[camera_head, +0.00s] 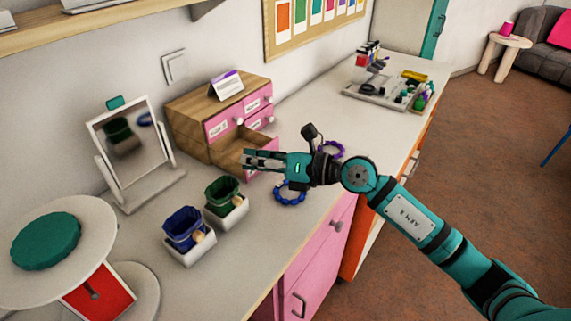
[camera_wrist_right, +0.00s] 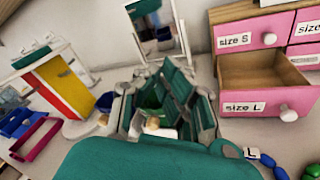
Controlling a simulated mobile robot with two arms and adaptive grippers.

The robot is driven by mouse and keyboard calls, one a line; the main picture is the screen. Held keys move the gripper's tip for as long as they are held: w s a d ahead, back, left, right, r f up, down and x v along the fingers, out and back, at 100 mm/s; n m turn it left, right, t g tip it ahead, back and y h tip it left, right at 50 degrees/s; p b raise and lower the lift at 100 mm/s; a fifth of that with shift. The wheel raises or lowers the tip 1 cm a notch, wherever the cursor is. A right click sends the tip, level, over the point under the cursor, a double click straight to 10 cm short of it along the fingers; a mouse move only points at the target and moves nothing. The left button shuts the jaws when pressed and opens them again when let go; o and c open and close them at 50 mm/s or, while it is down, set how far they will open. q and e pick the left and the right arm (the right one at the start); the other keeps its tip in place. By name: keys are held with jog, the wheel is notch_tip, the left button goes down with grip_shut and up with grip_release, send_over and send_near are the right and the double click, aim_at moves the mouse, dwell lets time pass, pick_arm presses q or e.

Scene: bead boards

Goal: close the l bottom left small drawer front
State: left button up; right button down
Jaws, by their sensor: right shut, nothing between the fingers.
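The wooden chest (camera_head: 187,127) with pink drawer fronts stands against the wall in the head view. Its bottom left small drawer (camera_head: 232,153) is pulled out, and part of its pink front is hidden behind my right gripper. In the right wrist view the same drawer, labelled "size L" (camera_wrist_right: 262,104), stands open at the right with its wooden inside showing. My right gripper (camera_head: 246,161) is shut and empty, in front of the drawer in the head view. My left gripper is not in view.
Pots with a green bag (camera_head: 222,192) and a blue bag (camera_head: 184,226) stand near the gripper. A mirror (camera_head: 131,142) is left of the chest. Blue beads (camera_head: 290,197) and purple beads (camera_head: 331,148) lie on the counter.

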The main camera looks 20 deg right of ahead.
jog(key=w+d+f+n+g+h, duration=0.1)
jog(key=w+d+f+h, duration=0.2)
jog(key=d+h, duration=0.3)
jog(key=w+d+f+n+g+h, duration=0.1)
jog(key=w+d+f+h, duration=0.25)
jog(key=d, duration=0.45)
jog(key=shift+y, duration=0.25)
jog(key=x, duration=0.2)
jog(key=p+x, duration=0.1)
jog(key=x, duration=0.2)
jog(key=p+x, duration=0.1)
jog(key=x, duration=0.2)
jog(key=shift+s+a+f, duration=0.2)
jog(key=shift+f, duration=0.25)
jog(key=shift+w+a+f+b, duration=0.1)
jog(key=shift+w+a+b, duration=0.15)
jog(key=shift+w+b, duration=0.05)
jog(key=b, duration=0.9)
send_near(240, 149)
jog(key=x, duration=0.3)
jog(key=f+x, duration=0.1)
jog(key=x, duration=0.1)
jog(key=shift+s+d+f, duration=0.1)
jog(key=shift+s+d, duration=0.1)
jog(key=shift+s, duration=0.05)
jog(key=shift+w+a+r, duration=0.25)
jog(key=shift+w+a, duration=0.1)
jog(key=shift+r, duration=0.15)
